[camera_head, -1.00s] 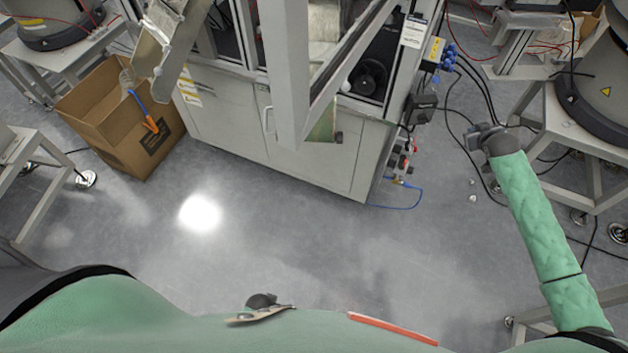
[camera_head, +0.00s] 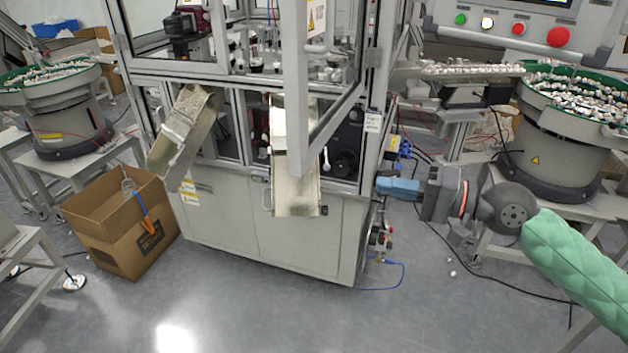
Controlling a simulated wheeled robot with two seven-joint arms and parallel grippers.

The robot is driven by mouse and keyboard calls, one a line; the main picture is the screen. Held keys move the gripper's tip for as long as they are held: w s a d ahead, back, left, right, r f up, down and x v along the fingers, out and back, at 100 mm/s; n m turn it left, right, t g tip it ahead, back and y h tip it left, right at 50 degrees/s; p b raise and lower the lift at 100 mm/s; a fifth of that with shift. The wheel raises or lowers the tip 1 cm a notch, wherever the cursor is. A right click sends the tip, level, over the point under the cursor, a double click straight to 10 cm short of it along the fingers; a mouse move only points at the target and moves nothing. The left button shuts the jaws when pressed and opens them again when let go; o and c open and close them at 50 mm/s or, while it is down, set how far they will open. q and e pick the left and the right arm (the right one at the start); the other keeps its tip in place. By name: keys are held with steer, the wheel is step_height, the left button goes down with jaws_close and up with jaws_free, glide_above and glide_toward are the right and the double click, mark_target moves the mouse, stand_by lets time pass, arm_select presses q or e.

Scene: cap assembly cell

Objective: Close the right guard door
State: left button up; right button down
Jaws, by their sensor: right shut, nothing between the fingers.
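The right guard door (camera_head: 295,90) of the machine stands open in the middle of the head view. Its pale frame swings out toward me, and its hinge side meets the cabinet's right post (camera_head: 377,60). My left gripper is out of view.
Metal chutes (camera_head: 296,195) and (camera_head: 180,130) slope out of the machine's front. A cardboard box (camera_head: 105,205) stands at its left. A feeder bowl (camera_head: 570,110) and control panel (camera_head: 515,28) are at right. Cables hang behind my gripper. The front floor is clear.

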steer(key=m, duration=0.1)
steer(key=m+p, duration=0.2)
steer(key=p, duration=0.2)
glide_toward(303, 163)
steer(key=p+x, duration=0.3)
steer(key=x, duration=0.2)
steer(key=shift+w+a, duration=0.1)
steer(key=shift+w, duration=0.05)
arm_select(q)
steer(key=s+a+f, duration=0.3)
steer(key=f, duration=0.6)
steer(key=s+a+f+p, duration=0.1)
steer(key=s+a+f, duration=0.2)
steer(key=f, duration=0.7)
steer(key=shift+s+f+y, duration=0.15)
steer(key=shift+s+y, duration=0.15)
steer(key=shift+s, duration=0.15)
arm_select(e)
steer(key=shift+x, duration=0.75)
steer(key=shift+a, duration=0.15)
